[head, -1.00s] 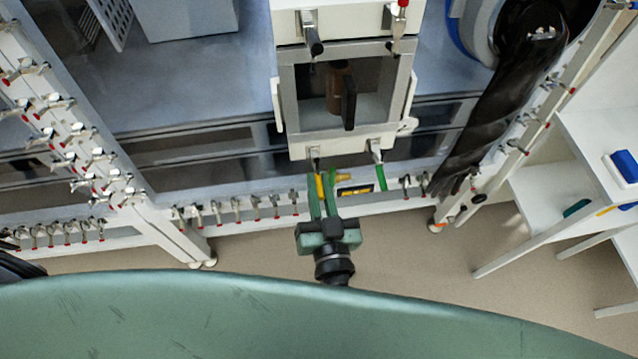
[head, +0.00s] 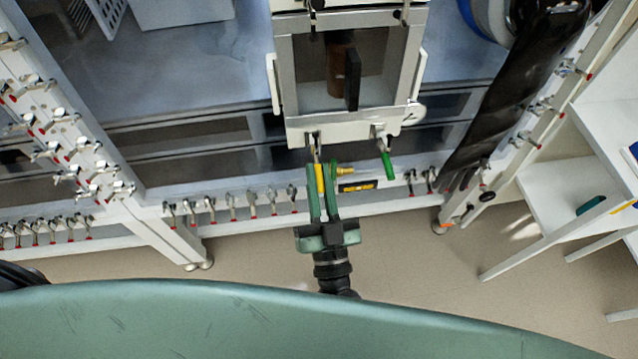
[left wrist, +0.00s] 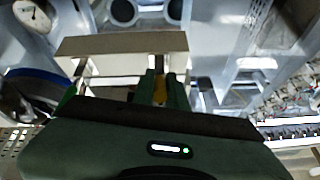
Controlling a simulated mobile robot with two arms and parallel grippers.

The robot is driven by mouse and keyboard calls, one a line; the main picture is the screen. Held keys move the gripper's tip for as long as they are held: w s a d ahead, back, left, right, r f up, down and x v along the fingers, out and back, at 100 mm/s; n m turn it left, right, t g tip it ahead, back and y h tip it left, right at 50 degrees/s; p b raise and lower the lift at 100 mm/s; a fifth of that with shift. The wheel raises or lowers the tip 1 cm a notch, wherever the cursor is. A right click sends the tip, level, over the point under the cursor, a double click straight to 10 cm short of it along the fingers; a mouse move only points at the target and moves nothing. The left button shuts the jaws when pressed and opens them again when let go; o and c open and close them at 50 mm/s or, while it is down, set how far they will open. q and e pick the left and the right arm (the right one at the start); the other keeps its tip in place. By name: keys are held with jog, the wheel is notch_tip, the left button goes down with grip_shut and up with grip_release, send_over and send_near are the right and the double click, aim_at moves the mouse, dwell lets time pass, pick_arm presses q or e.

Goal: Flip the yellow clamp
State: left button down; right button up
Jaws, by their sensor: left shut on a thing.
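The yellow clamp (head: 320,179) is a toggle clamp with a yellow handle, at the lower left of the front of a white box-like port. My left gripper (head: 324,172) is shut on its yellow handle, which lies between the two green fingers and points down in the head view. The yellow handle also shows between the fingers in the left wrist view (left wrist: 160,90). The clamp's metal base is partly hidden by the fingers. My right gripper is not in view.
A clamp with a green handle (head: 387,163) sits just right of the yellow one. A small brass fitting (head: 343,171) and a yellow-black label (head: 357,186) are close to the fingers. Rows of metal clamps (head: 232,205) line the frame. A white shelf (head: 560,180) stands at right.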

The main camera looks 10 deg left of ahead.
pick_arm(q)
jog(key=shift+w+f+t+y+b, duration=0.25)
jog(key=shift+f+t+b, duration=0.45)
jog(key=shift+b, duration=0.5)
jog(key=shift+a+r+t+b, duration=0.1)
jog(key=shift+t+b, duration=0.2)
jog(key=shift+b, duration=0.15)
